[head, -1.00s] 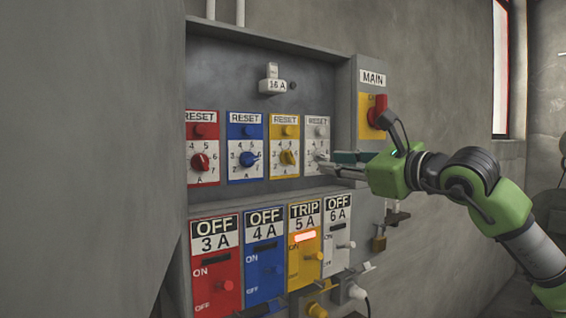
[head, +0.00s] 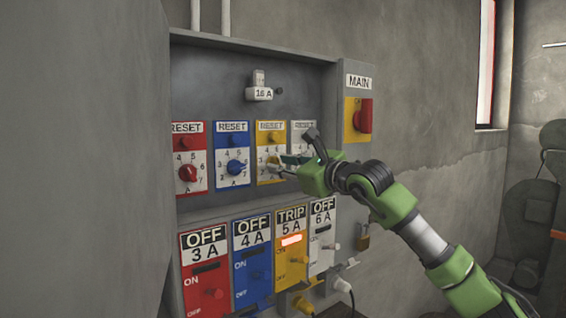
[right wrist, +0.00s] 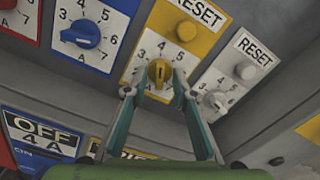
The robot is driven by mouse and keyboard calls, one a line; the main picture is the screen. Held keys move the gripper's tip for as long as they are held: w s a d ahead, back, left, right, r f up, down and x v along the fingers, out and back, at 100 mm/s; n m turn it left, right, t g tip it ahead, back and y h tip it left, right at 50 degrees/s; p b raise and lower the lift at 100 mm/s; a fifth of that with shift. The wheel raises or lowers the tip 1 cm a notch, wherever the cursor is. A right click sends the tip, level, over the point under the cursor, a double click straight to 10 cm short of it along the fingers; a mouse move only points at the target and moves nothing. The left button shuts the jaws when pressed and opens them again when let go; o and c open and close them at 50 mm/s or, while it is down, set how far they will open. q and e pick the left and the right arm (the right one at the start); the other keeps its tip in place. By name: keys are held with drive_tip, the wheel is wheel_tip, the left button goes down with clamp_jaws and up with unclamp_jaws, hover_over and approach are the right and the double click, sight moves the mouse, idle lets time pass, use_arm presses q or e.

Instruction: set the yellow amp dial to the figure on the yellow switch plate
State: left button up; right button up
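The yellow amp dial (right wrist: 159,72) is on a white scale under a yellow RESET button, in the upper row of the panel. A dark mark shows on the knob, but I cannot tell its figure for sure. My right gripper (right wrist: 155,82) is open, with a fingertip on either side of the dial; I cannot tell if they touch it. In the head view the right gripper (head: 280,161) partly covers the yellow dial. The yellow switch plate (head: 291,262) below reads TRIP 5 A, with a lit red-orange window. My left gripper is not in view.
Red (head: 188,173), blue (head: 236,168) and white (right wrist: 215,101) dials share the row. Red, blue and white switch plates flank the yellow one below. A ledge separates the rows. The red MAIN switch (head: 364,116) sits on the right, above a padlock (head: 363,242).

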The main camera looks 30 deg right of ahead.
drive_tip(key=shift+c, duration=0.4)
clamp_jaws()
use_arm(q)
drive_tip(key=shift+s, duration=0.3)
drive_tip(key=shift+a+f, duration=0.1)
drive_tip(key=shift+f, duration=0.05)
use_arm(e)
drive_tip(key=shift+f+m+b, duration=0.1)
drive_tip(key=shift+m+b, duration=0.2)
drive_tip(key=shift+b, duration=0.15)
drive_tip(key=shift+m+b, duration=0.9)
drive_tip(key=shift+m, duration=0.1)
drive_tip(key=m+b, duration=0.1)
drive_tip(key=m, duration=0.2)
drive_tip(key=shift+b, duration=0.3)
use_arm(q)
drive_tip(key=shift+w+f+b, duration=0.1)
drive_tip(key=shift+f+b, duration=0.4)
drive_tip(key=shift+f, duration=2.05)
use_arm(e)
drive_tip(key=shift+m, duration=2)
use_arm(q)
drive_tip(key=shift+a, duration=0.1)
